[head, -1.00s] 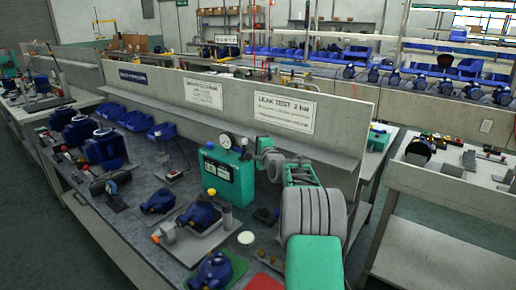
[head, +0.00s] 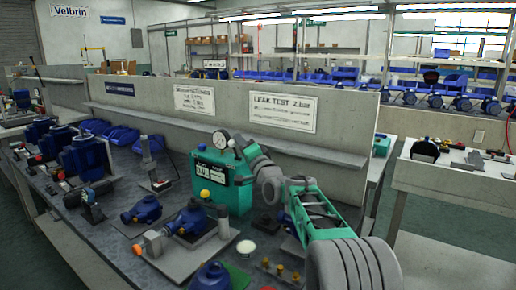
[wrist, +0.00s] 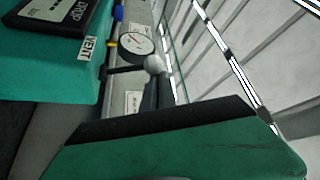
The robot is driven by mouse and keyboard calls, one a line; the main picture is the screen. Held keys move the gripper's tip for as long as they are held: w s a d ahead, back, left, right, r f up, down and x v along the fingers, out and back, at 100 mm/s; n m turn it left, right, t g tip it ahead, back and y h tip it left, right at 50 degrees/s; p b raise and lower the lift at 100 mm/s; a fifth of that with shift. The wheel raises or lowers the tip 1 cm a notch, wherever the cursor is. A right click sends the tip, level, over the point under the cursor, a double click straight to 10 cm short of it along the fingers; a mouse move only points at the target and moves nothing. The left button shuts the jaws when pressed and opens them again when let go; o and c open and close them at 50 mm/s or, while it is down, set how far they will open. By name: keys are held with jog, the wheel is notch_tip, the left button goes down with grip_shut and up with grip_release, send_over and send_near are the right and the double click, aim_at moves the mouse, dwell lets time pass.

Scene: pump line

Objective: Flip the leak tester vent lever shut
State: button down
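The leak tester (head: 208,172) is a green box with a dark display on the bench, and a round white gauge (head: 221,139) sits on its top. In the wrist view the tester (wrist: 60,70) is at the left with a VENT label (wrist: 88,49). The vent lever (wrist: 125,69) is a dark rod with a grey ball knob, sticking out sideways from beside that label. My gripper (head: 240,146) is at the tester's upper right in the head view. Its green and black part fills the lower wrist view, close below the knob; contact and finger opening cannot be made out.
Blue pump parts (head: 187,219) and a grey fixture stand on the bench in front of the tester. A partition with a LEAK TEST sign (head: 283,110) and a shelf (head: 230,137) runs behind. Another bench (head: 460,178) is at the right, across a gap.

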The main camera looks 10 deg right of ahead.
jog(key=shift+s+a+f, duration=0.1)
jog(key=shift+f, duration=0.1)
dwell(0.4)
jog(key=w+d+r+p, duration=0.1)
jog(key=d+r+p, duration=0.1)
jog(key=d+r, duration=0.15)
jog(key=f+v, duration=0.1)
jog(key=v, duration=0.8)
jog(key=shift+f, duration=0.3)
jog(key=shift+s+r, duration=0.1)
